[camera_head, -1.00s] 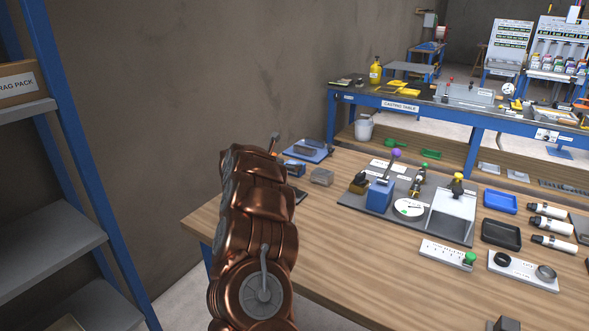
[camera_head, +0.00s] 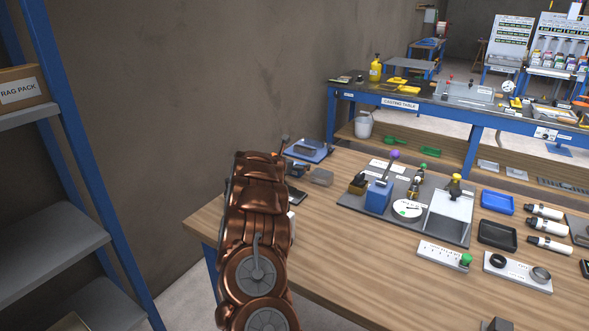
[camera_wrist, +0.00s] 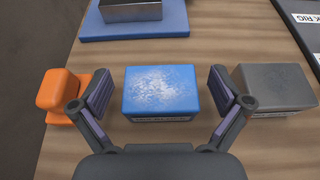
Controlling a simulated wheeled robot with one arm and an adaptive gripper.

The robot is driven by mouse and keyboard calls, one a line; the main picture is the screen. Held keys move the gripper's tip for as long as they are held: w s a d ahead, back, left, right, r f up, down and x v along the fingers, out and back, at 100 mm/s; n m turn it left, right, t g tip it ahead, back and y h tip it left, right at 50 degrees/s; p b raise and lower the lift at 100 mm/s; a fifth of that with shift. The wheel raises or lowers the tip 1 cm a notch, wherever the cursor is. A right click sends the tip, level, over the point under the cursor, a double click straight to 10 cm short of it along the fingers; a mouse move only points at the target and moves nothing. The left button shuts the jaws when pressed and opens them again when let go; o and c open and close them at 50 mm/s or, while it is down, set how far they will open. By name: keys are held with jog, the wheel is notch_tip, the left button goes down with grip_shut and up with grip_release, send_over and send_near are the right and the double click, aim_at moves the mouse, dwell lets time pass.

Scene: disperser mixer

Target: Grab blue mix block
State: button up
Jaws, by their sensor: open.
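The blue mix block (camera_wrist: 161,90) lies on the wooden table, with a scuffed pale top and a label on its near side. In the wrist view my gripper (camera_wrist: 160,92) is open, with one finger on each side of the block. Small gaps show between the pads and the block, so it is not held.
An orange block (camera_wrist: 65,90) sits close left of the gripper and a grey block (camera_wrist: 272,88) close right. A blue tray (camera_wrist: 135,22) lies beyond. A grey rig board (camera_head: 350,201) stands to the right. A shelf rack (camera_head: 45,255) is at the left.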

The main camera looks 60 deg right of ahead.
jog(key=shift+c, duration=0.3)
jog(key=c, duration=1.3)
jog(key=shift+c, duration=0.9)
jog(key=shift+r, duration=0.15)
